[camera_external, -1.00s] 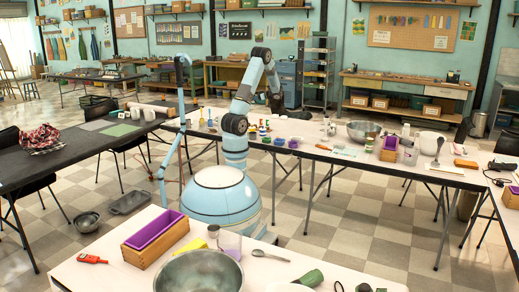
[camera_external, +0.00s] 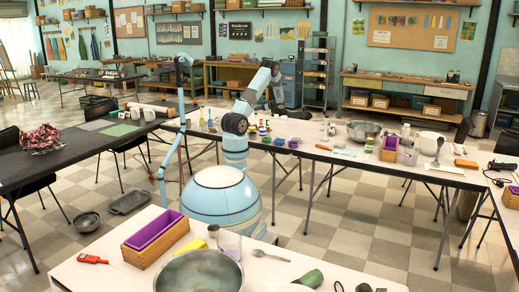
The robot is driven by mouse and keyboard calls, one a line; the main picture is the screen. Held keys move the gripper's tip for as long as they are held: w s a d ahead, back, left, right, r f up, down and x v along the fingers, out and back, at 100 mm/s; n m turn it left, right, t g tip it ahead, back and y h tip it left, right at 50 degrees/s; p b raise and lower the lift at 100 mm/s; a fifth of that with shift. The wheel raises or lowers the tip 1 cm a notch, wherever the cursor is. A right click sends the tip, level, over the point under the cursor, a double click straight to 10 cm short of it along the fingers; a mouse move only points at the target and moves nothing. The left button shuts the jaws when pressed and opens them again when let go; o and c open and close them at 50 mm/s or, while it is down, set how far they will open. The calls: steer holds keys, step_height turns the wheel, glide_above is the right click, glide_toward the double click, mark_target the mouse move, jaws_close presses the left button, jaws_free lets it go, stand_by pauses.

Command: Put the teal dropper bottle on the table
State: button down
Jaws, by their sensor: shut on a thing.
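My gripper (camera_external: 277,107) is small and dark in the external view, at the end of my bent arm, over the far side of the long white table (camera_external: 345,152). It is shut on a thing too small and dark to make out. I cannot pick out the teal dropper bottle for certain. Several small bottles and jars (camera_external: 262,128) stand on the table below and in front of my gripper. I cannot tell how high my gripper is above the tabletop.
To the right on the table are a metal bowl (camera_external: 363,131), a white bowl (camera_external: 431,143) and a purple-lined wooden box (camera_external: 389,148). Small purple and green pots (camera_external: 286,142) sit near the front edge. Bare tabletop shows around (camera_external: 318,140) the middle.

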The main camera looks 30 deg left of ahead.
steer(key=shift+w+a+f, duration=0.25)
steer(key=shift+w+f, duration=0.8)
steer(key=shift+f, duration=0.55)
steer(key=shift+w+a+f, duration=0.2)
steer(key=shift+w+f, duration=0.85)
steer(key=shift+f, duration=0.55)
steer(key=shift+w+a+f, duration=0.25)
steer(key=shift+w+f, duration=0.8)
steer(key=shift+f, duration=0.55)
steer(key=shift+f, duration=0.15)
steer(key=c, duration=0.8)
jaws_free()
steer(key=shift+c, duration=0.2)
